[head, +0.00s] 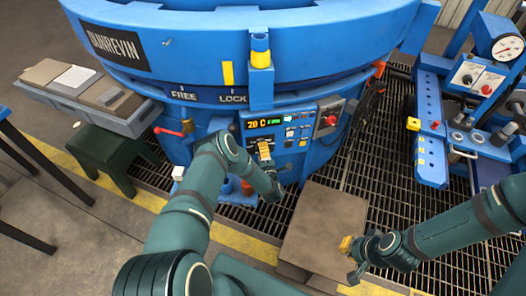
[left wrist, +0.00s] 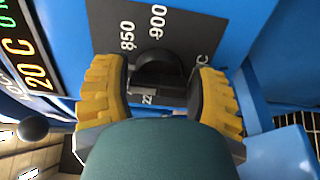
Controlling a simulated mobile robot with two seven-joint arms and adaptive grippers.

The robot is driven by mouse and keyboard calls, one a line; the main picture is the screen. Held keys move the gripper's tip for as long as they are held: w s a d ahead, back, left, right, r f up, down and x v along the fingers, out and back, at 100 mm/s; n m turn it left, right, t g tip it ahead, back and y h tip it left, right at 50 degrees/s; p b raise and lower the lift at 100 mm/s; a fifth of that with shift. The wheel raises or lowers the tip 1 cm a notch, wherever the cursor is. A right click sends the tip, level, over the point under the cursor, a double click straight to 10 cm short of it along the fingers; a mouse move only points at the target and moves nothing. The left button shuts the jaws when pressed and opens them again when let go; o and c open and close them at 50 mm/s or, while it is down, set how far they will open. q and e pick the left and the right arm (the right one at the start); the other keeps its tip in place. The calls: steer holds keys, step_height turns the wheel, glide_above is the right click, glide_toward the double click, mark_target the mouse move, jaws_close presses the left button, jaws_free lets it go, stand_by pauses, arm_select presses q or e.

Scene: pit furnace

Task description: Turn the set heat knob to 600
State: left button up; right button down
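The furnace's control panel (head: 290,135) is blue, with a lit display (head: 262,123) reading about 20 C. My left gripper (head: 265,152) is at this panel and hides the knob in the head view. In the left wrist view, a dark round knob (left wrist: 160,68) sits on a grey dial plate with 850 and 900 readable. The left gripper's yellow-backed fingers (left wrist: 160,92) stand on either side of the knob, with narrow gaps showing. The 600 mark and the knob's pointer cannot be made out. My right gripper (head: 352,258) is open and empty, low at the right.
A red knob (head: 330,120) is on a grey box at the panel's right. A red-handled lever (head: 172,132) is at the left. A brown plate (head: 325,228) lies on the floor grating below. A blue stand with a gauge (head: 507,47) is at the right.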

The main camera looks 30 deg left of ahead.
arm_select(q)
steer(key=shift+o, duration=1.4)
steer(key=shift+s, duration=0.1)
steer(key=v, duration=1.2)
